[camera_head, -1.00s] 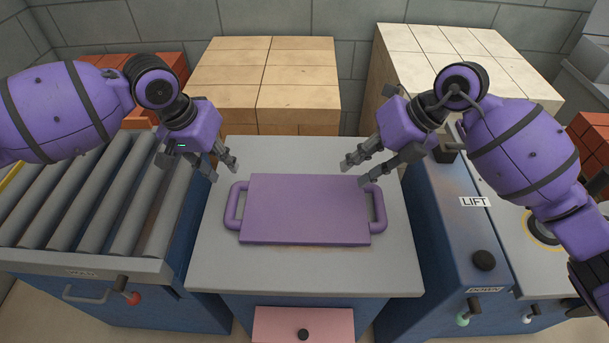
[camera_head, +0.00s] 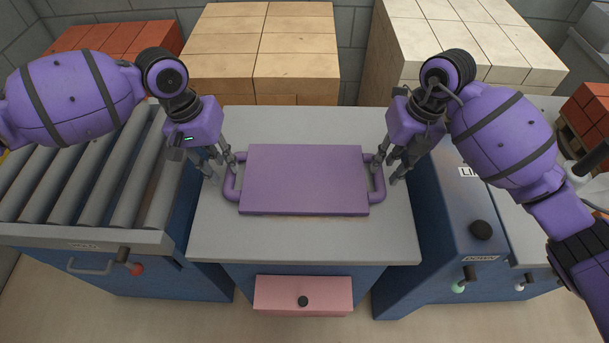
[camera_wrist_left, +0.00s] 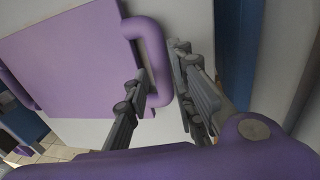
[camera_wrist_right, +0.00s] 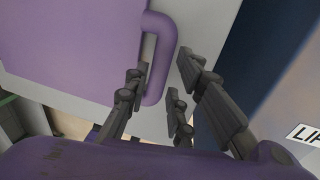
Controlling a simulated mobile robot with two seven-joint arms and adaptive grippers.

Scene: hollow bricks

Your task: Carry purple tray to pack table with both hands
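The purple tray (camera_head: 304,180) lies flat on a grey-topped table (camera_head: 300,243), with a loop handle at its left and right ends. My left gripper (camera_head: 221,170) is at the left handle (camera_head: 231,184); in the left wrist view its open fingers stand on either side of the handle bar (camera_wrist_left: 158,62). My right gripper (camera_head: 386,173) is at the right handle (camera_head: 378,188); in the right wrist view its open fingers straddle the bar (camera_wrist_right: 161,60). Neither gripper is visibly closed on a handle. I cannot tell which surface is the pack table.
A roller conveyor (camera_head: 95,175) adjoins on the left. A blue unit marked LIFT (camera_head: 455,215) with a black knob stands on the right. Tan (camera_head: 265,55) and cream (camera_head: 460,45) brick stacks stand behind. A pink drawer front (camera_head: 303,295) is below the table.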

